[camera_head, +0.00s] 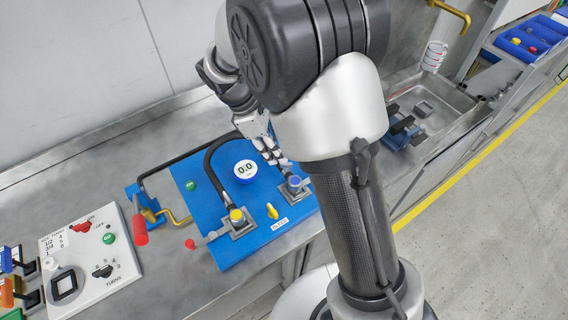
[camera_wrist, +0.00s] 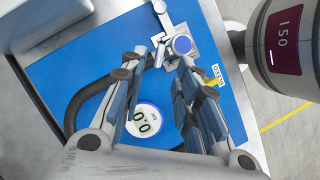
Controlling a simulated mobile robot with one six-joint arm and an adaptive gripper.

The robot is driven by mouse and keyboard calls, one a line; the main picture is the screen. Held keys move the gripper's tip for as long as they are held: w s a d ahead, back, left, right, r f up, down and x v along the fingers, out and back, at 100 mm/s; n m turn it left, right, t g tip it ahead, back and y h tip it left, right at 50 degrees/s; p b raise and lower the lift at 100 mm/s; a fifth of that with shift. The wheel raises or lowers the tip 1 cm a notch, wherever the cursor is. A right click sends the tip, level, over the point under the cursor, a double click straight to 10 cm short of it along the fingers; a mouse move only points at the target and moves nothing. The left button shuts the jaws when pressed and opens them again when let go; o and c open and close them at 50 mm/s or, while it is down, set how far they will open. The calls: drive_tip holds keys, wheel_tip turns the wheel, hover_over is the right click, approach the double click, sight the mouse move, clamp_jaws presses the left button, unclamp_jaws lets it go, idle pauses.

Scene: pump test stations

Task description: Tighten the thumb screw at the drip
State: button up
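A blue pump board (camera_head: 228,254) lies on the grey bench. It carries a blue-topped knob (camera_head: 295,182) at its right and a yellow-topped knob (camera_head: 236,215) at its front left, each on a metal block. A small yellow lever (camera_head: 272,211) sits between them by the BLEED label. I see no drip, so I cannot tell which knob is the thumb screw. My gripper (camera_head: 272,155) hangs over the board between the round gauge and the blue knob. In the wrist view my gripper (camera_wrist: 165,60) has a gap between its fingers, and the blue knob (camera_wrist: 182,45) shows just beyond the tips.
The round gauge (camera_head: 245,170) reads 0.0, with a black hose beside it. A red-handled tool (camera_head: 140,231) and a white control panel (camera_head: 85,262) are to the left. A sink (camera_head: 450,103) and blue bins (camera_head: 522,41) are to the right.

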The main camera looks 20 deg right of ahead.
drive_tip(key=b+x, duration=0.1)
drive_tip(key=x, duration=0.5)
drive_tip(key=shift+c, duration=0.3)
clamp_jaws()
